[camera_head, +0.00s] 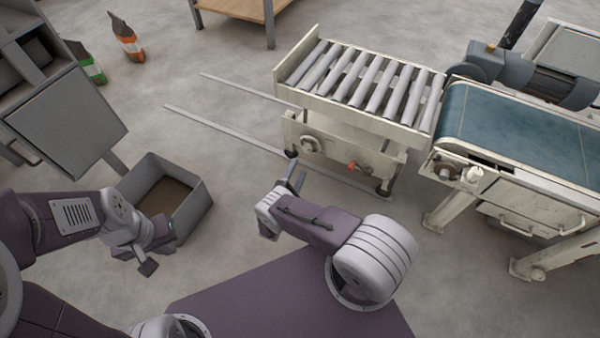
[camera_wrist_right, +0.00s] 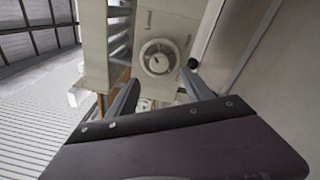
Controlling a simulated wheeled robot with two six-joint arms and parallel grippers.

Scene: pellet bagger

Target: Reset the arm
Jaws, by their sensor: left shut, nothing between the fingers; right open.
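My left gripper (camera_head: 152,258) is at the lower left of the head view, in front of the grey bin. It is shut and empty. My right gripper (camera_head: 296,180) is near the middle of the head view, short of the roller table. Its two fingers also show apart in the right wrist view (camera_wrist_right: 160,92), with nothing held between them. Part of the right gripper is hidden behind its own wrist in the head view.
A grey open bin (camera_head: 198,206) stands on the floor at the left. A roller table (camera_head: 292,132) and a blue-belted conveyor (camera_head: 510,135) stand at the right. Two bags, one orange (camera_head: 127,40) and one green (camera_head: 92,68), stand at the back left. Floor rails (camera_head: 215,134) lie mid-view.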

